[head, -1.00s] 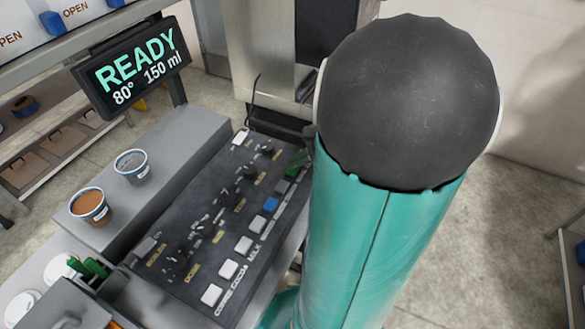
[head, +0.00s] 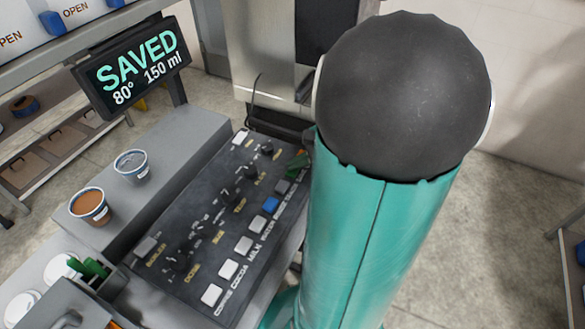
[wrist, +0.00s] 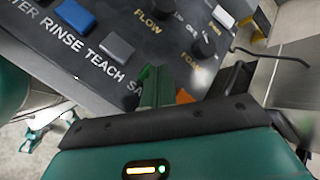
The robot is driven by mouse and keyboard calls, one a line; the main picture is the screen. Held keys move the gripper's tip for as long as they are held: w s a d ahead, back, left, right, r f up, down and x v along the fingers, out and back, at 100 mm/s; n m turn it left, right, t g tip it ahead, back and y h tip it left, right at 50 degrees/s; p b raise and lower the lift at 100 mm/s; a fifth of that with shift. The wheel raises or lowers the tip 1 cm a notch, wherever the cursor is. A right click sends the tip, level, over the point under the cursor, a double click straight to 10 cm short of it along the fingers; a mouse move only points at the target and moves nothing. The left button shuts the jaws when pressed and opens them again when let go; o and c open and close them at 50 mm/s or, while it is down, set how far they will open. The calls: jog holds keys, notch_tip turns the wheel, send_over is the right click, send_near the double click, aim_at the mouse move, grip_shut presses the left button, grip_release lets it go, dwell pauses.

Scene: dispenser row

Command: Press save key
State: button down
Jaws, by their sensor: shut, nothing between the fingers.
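The dark control panel (head: 195,262) holds a row of keys along its right side in the head view. The grey teach key (wrist: 117,46) is just left of the fingers, and the blue rinse key (wrist: 75,17) is further left. The display (head: 131,72) reads "SAVED", 80°, 150 ml.
Black knobs (wrist: 203,46) stand up beyond the keys, close to the fingers. Two cups stand on the grey ledge left of the panel, one with brown contents (head: 90,208) and one paler (head: 131,166). My arm hides the area right of the panel.

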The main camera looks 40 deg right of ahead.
aim_at(297, 171)
jog(key=shift+r, duration=0.9)
jog(key=shift+r, duration=2.5)
jog(key=shift+a, duration=0.1)
jog(key=s+a+r+n+g+h, duration=0.1)
jog(key=s+a+r+n+h, duration=0.1)
jog(key=a+n, duration=0.8)
jog(key=s+a+r+n+g+h, duration=0.1)
jog(key=a+r+n+h, duration=0.1)
jog(key=a+n, duration=0.8)
jog(key=a+r, duration=0.1)
jog(key=a, duration=0.2)
jog(key=shift+s+a+r+n+h, duration=0.2)
jog(key=shift+s+r+n+h, duration=0.15)
jog(key=shift+r+n+h, duration=0.05)
